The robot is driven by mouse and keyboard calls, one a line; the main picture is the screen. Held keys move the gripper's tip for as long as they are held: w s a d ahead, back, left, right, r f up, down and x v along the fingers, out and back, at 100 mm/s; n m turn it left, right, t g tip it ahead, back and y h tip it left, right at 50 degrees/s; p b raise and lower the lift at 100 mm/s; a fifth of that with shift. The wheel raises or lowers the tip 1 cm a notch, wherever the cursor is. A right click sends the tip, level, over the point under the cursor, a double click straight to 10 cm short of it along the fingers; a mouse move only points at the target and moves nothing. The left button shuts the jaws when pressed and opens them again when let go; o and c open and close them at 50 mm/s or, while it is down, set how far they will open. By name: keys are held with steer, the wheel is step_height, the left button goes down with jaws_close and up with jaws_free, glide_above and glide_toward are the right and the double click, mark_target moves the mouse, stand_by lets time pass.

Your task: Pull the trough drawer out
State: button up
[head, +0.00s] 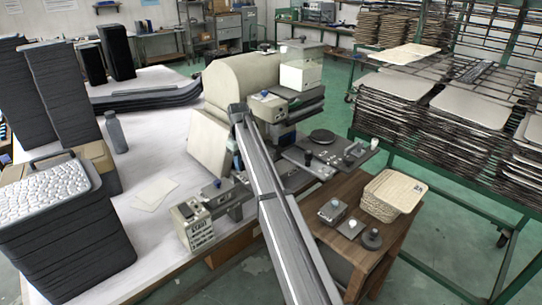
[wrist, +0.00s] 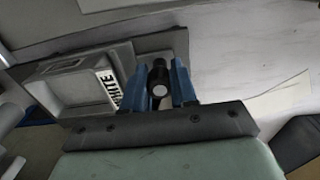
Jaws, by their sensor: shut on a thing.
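In the wrist view my gripper (wrist: 160,82) has its two blue fingers closed on a black round knob (wrist: 158,70) with a pale end. The knob stands in front of a grey panel. To its left is a grey recessed tray-like part (wrist: 62,70) with a white label reading "WHITE" (wrist: 107,88). I cannot tell for certain whether this part is the trough drawer or a fixed part next to it. In the head view my long grey arm crosses the machine and hides most of the gripper and the knob, so how far the drawer is out cannot be seen.
A cream machine (head: 240,80) stands behind my arm on the pale table. A small control box (head: 192,226) sits at the table's front edge. A wooden stand (head: 350,225) with small knobbed blocks and a woven stack (head: 392,196) is at right. Stacked dark trays (head: 65,245) fill the left.

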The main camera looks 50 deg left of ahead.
steer(key=shift+s, duration=2.6)
steer(key=o, duration=0.7)
steer(key=shift+r, duration=0.15)
steer(key=shift+r, duration=3.35)
